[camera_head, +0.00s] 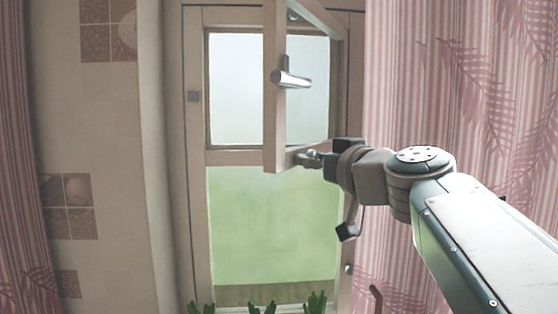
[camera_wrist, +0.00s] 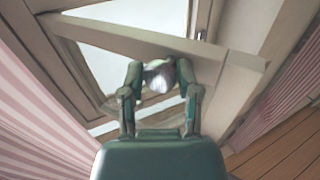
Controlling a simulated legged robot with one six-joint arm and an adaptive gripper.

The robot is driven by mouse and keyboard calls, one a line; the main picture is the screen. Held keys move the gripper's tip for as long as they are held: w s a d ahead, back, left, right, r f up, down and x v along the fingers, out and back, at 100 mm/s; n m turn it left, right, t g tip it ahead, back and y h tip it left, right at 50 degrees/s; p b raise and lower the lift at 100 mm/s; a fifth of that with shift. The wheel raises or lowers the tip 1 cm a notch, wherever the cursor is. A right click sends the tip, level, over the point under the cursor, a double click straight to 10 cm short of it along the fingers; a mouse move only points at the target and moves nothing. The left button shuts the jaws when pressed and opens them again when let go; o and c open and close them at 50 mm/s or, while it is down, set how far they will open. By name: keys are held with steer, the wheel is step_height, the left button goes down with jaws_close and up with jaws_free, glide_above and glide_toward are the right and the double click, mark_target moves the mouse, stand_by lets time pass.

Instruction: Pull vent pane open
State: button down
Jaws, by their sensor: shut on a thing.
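The vent pane (camera_head: 274,120) is the upper sash of the window, pale-framed, with a silver lever handle (camera_head: 291,79) on its left stile. It stands swung out toward me at an angle, its left edge clear of the window frame (camera_head: 196,200). My gripper (camera_head: 310,158) is at the bottom rail of the pane. In the wrist view my gripper (camera_wrist: 160,82) is shut on a shiny rounded metal knob (camera_wrist: 159,75) at the pane's rail (camera_wrist: 120,38). The knob is hidden by my fingers in the head view.
Striped pink curtains hang at the right (camera_head: 450,80) and left (camera_head: 12,150). A fixed lower pane (camera_head: 265,220) shows green outside. Green plant tips (camera_head: 270,308) stand below it. Tiled wall (camera_head: 100,190) lies to the left. Room is free in front of the lower pane.

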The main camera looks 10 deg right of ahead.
steer(key=c, duration=0.7)
jaws_free()
steer(key=shift+d, duration=0.15)
steer(key=o, duration=0.4)
steer(key=shift+w+d, duration=0.1)
steer(key=shift+d, duration=0.2)
steer(key=v, duration=0.7)
steer(key=shift+s, duration=0.2)
steer(key=shift+f, duration=0.15)
